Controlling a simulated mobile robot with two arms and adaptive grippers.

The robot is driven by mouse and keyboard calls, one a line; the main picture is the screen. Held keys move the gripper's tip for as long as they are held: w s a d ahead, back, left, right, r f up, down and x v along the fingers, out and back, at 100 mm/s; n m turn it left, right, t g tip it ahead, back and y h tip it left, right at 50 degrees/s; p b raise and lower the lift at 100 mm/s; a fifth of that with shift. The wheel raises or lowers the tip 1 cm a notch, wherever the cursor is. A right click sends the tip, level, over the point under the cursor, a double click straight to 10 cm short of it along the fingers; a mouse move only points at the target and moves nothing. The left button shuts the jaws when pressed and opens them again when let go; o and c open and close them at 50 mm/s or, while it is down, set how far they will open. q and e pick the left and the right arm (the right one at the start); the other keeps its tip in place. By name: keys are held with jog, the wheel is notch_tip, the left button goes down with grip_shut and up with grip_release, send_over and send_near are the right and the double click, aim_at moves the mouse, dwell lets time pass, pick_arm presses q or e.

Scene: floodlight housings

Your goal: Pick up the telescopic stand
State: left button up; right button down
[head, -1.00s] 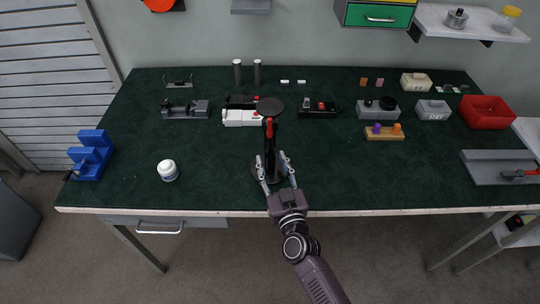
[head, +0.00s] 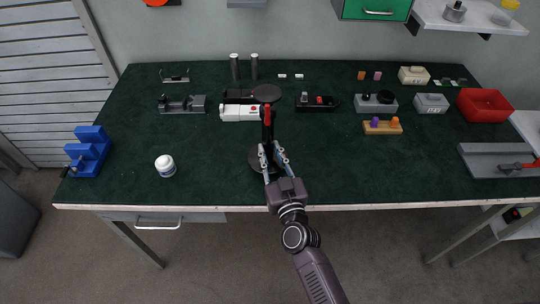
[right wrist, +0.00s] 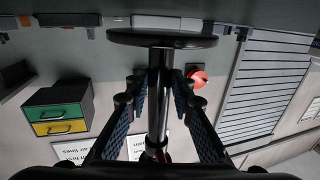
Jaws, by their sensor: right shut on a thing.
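The telescopic stand (head: 267,121) is black, with a round top plate, a slim post with a red part near the top, and a round base. It stands upright near the front middle of the table. My right gripper (head: 270,150) is shut on its post, one finger on each side. In the right wrist view, which is upside down, the metal post (right wrist: 157,95) runs between the fingers (right wrist: 157,88) and the round base shows at the top. I cannot tell whether the base touches the table. My left gripper is out of view.
A black fixture (head: 316,105), a wooden block with pegs (head: 382,127) and a red bin (head: 484,105) are to the right.

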jog(key=r+v, duration=0.1)
jog(key=v, duration=1.7)
jog(key=shift+r, duration=0.2)
jog(key=shift+w+a, duration=0.1)
jog(key=x, duration=0.3)
jog(key=f+x, duration=0.1)
jog(key=x, duration=0.3)
jog(key=f+x, duration=0.1)
jog(key=x, duration=0.2)
jog(key=shift+w+d, duration=0.3)
jog(key=x, duration=0.7)
jog(key=shift+w+a+r, duration=0.15)
jog(key=shift+a+r, duration=0.05)
jog(key=shift+a, duration=0.2)
jog(key=shift+f, duration=0.8)
jog(key=shift+f, duration=0.15)
jog(key=c, duration=1.9)
grip_release()
jog(key=shift+f, duration=0.1)
